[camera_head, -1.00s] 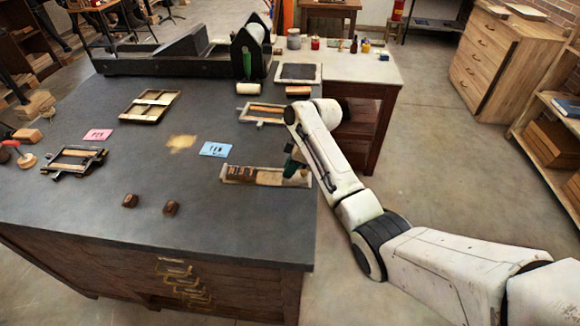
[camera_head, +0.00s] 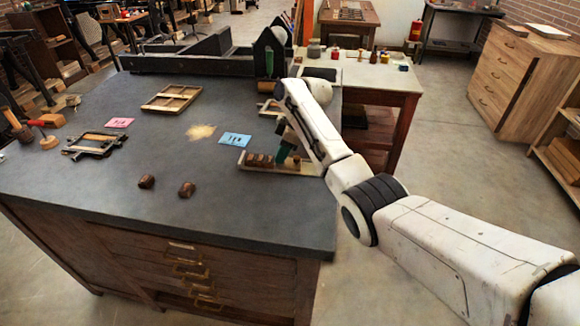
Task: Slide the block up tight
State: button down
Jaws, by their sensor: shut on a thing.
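A shallow wooden tray (camera_head: 242,165) lies near the right edge of the dark bench. Several small brown blocks (camera_head: 261,160) stand in a row in its left part. My gripper (camera_head: 282,156), with dark green fingers, reaches down into the tray just right of that row. It is shut on a block, which the fingers mostly hide. Whether that block touches the row is too small to tell. A brown piece (camera_head: 297,160) shows just right of the fingers.
Two loose brown blocks, one left (camera_head: 147,181) and one right (camera_head: 187,189), lie near the bench's front. A blue card (camera_head: 235,139), a pink card (camera_head: 119,122), a wooden frame (camera_head: 171,98) and a dark clamp-like frame (camera_head: 93,145) lie farther off. The front right of the bench is clear.

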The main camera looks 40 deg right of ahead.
aim_at(294, 158)
jog(key=shift+w+a, duration=0.25)
jog(key=shift+a, duration=0.05)
jog(key=c, duration=1)
grip_release()
jog(key=shift+o, duration=0.2)
jog(key=b+v, duration=0.1)
jog(key=v, duration=0.9)
jog(key=shift+s+r, duration=0.15)
jog(key=shift+r, duration=0.2)
jog(key=shift+d, duration=0.1)
